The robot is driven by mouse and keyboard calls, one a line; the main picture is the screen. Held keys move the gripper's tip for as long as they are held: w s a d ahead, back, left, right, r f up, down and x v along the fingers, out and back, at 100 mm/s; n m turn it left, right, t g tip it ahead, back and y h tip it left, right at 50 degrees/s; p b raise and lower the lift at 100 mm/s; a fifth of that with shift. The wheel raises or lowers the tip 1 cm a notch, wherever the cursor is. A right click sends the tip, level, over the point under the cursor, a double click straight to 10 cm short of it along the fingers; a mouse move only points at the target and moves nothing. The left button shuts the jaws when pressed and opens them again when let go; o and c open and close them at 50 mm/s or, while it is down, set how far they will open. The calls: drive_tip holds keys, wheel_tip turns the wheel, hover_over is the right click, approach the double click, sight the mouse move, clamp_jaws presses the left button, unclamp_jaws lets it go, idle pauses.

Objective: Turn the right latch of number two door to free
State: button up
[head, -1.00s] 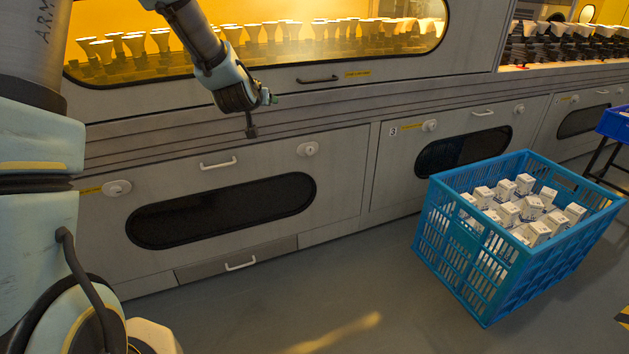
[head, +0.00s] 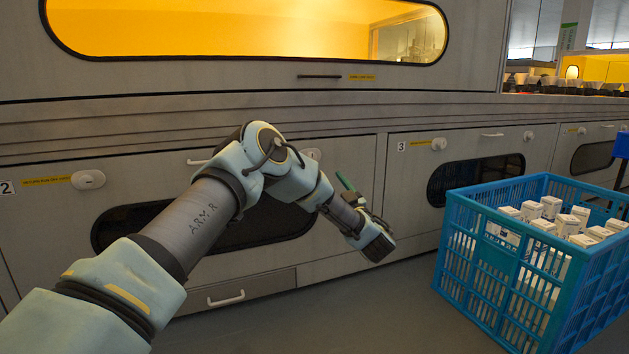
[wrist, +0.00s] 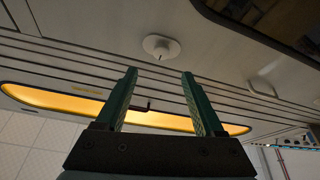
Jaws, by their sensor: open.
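The number two door (head: 60,225) is a grey panel with a dark oval window (head: 130,222). Its right latch (head: 312,154), a pale round knob, shows just past my arm in the head view, partly covered. In the wrist view, which looks upside down, the same latch (wrist: 160,46) is beyond the fingertips, with a small dark mark on its face. My gripper (wrist: 160,74) is open and empty, its green fingers apart and not touching the latch. In the head view a green finger of my gripper (head: 346,184) shows below and right of the latch.
The door's left latch (head: 88,180) is at the far left. Door three's latch (head: 439,144) is to the right. A blue crate (head: 490,245) of small white boxes stands on the floor at right. A white drawer handle (head: 226,299) is low down.

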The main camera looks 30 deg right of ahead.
sight(313, 159)
drive_tip(key=shift+b+x, duration=2.3)
drive_tip(key=shift+x, duration=2.95)
drive_tip(key=shift+a+f, duration=0.15)
drive_tip(key=shift+c, duration=0.3)
clamp_jaws()
